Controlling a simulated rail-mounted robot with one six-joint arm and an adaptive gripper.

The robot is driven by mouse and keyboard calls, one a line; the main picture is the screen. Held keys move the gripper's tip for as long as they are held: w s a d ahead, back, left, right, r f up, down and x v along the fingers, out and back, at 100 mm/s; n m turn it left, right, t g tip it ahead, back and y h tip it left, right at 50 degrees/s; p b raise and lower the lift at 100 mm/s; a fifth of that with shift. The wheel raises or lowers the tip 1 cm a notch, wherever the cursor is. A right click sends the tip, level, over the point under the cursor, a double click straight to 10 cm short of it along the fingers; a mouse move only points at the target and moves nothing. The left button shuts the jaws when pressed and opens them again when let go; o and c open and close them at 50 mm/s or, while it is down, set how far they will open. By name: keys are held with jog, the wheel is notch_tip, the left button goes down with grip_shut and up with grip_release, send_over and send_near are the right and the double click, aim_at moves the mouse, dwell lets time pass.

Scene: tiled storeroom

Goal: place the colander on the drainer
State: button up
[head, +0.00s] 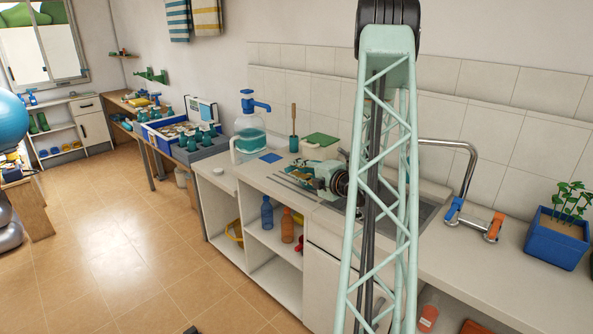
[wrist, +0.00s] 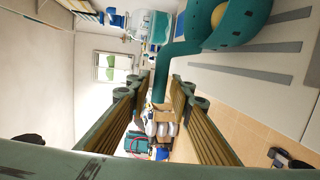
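The teal colander (wrist: 238,28) is at the top of the wrist view, with a long handle that bends down between my fingers. In the head view the colander (head: 303,168) is partly hidden beside my gripper (head: 318,173). My gripper (wrist: 160,85) has its two ribbed fingers apart, one on each side of the handle, with a gap visible. The drainer shows as grey strips on the pale counter, beside the colander (wrist: 236,70); the strips (head: 291,182) also show in the head view. Whether the colander touches the counter is not clear.
A blue-topped water jug (head: 249,125), a blue cloth (head: 270,157) and a green-lidded box (head: 320,142) stand behind on the counter. The sink's tap (head: 470,165) and a blue plant pot (head: 556,237) are to the right. Bottles (head: 267,212) stand on the shelf below.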

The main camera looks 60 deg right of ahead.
jog(key=shift+o, duration=0.9)
jog(key=shift+r, duration=0.1)
jog(key=p+v, duration=0.1)
jog(key=v, duration=1.1)
jog(key=shift+p, duration=0.3)
